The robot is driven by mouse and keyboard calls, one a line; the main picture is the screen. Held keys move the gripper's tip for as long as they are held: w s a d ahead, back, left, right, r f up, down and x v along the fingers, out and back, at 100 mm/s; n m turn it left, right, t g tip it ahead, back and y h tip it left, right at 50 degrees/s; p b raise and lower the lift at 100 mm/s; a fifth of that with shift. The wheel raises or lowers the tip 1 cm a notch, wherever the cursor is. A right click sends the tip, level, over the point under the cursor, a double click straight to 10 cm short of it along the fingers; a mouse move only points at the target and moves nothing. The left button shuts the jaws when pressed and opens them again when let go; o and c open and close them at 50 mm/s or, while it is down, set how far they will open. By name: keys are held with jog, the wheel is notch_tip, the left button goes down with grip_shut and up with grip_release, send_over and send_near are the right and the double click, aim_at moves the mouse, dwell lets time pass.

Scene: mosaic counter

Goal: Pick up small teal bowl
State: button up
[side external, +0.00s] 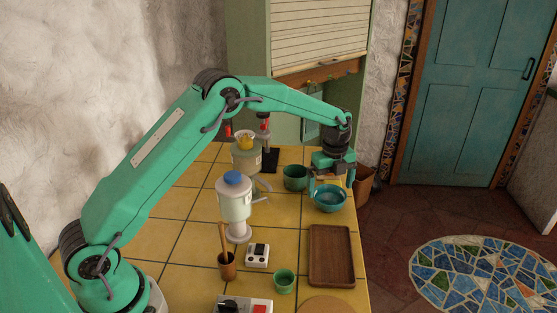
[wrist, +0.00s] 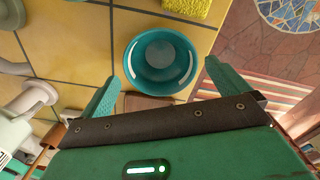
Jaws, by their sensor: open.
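The small teal bowl (side external: 330,204) sits upright on the yellow tiled counter near its right edge. In the wrist view the bowl (wrist: 135,60) shows its open top, with light patches on its inner wall. My gripper (side external: 331,184) points down over the bowl, with its green fingers apart. In the wrist view my gripper (wrist: 163,72) is open and empty, and the bowl appears between and slightly beyond the fingertips. I cannot tell the exact height of the fingertips against the rim.
A green pot (side external: 294,178) stands close left of the bowl. A wooden tray (side external: 331,255) lies nearer the camera. A white blender-like appliance (side external: 234,200) and a wooden cup (side external: 227,268) stand to the left. A yellow sponge (wrist: 187,6) shows beyond the bowl. The counter edge drops off at right.

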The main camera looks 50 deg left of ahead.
aim_at(329, 195)
jog(key=shift+f, duration=2.15)
jog(key=c, duration=0.9)
jog(key=shift+r, duration=0.2)
jog(key=shift+r, duration=0.55)
jog(key=r, duration=0.3)
jog(key=shift+s+d+r, duration=0.1)
jog(key=shift+s+d, duration=0.05)
jog(key=shift+d, duration=0.15)
jog(key=s+d+r, duration=0.2)
jog(key=d, duration=0.1)
jog(key=s+d+r, duration=0.2)
jog(key=d, duration=0.1)
jog(key=s+d+r, duration=0.2)
jog(key=d, duration=0.1)
jog(key=shift+d+r, duration=0.15)
jog(key=shift+r, duration=0.05)
